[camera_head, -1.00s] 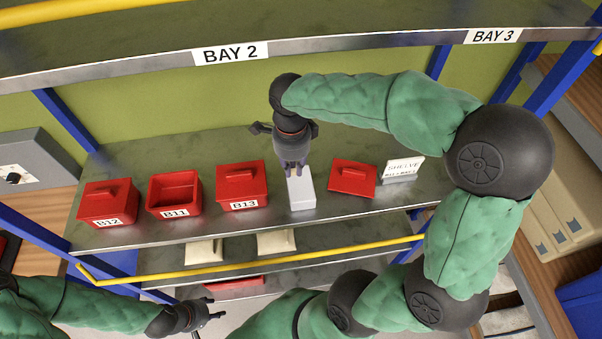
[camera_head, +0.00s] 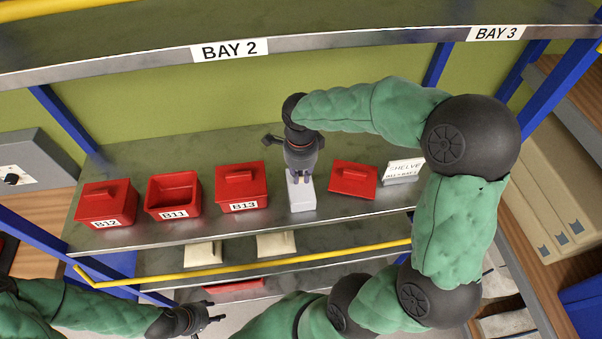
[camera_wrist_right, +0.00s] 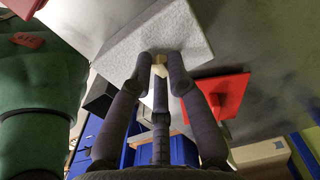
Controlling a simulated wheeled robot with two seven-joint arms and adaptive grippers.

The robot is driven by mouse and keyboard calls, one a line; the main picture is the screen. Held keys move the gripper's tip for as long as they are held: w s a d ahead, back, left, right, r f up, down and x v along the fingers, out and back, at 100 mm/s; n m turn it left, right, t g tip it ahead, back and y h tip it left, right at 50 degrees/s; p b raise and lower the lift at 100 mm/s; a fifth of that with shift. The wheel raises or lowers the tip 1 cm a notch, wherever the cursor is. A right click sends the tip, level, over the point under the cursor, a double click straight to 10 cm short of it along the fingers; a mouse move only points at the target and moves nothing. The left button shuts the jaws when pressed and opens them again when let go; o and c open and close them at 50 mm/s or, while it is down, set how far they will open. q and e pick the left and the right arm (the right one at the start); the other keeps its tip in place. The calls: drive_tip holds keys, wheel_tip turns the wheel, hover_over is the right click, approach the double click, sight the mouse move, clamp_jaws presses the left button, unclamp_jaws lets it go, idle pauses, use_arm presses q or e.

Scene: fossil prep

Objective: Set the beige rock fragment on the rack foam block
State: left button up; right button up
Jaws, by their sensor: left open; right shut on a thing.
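The white-grey foam block (camera_head: 302,195) stands on the rack shelf between the bin marked B13 and a red lid. It fills the upper middle of the right wrist view (camera_wrist_right: 145,42). My right gripper (camera_head: 298,179) is at the block, its fingers pointing at its top. In the right wrist view, my right gripper (camera_wrist_right: 161,62) is shut on a small beige rock fragment (camera_wrist_right: 160,70), close to the block's surface; whether they touch I cannot tell. The head view hides the fragment. My left gripper (camera_head: 213,311) is open and empty, low in front of the rack.
Red bins B12 (camera_head: 106,205), B11 (camera_head: 174,196) and B13 (camera_head: 241,187) stand left of the block; B11 is open. A red lid (camera_head: 353,179) and a small sign (camera_head: 404,170) are on its right. A yellow rail (camera_head: 250,261) runs along the rack front.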

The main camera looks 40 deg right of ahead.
sight(301, 177)
drive_tip(key=shift+f, duration=0.2)
drive_tip(key=o, duration=0.7)
drive_tip(key=shift+o, duration=0.2)
drive_tip(key=shift+r, duration=0.1)
drive_tip(key=shift+r+p, duration=0.6)
drive_tip(key=shift+r, duration=3.3)
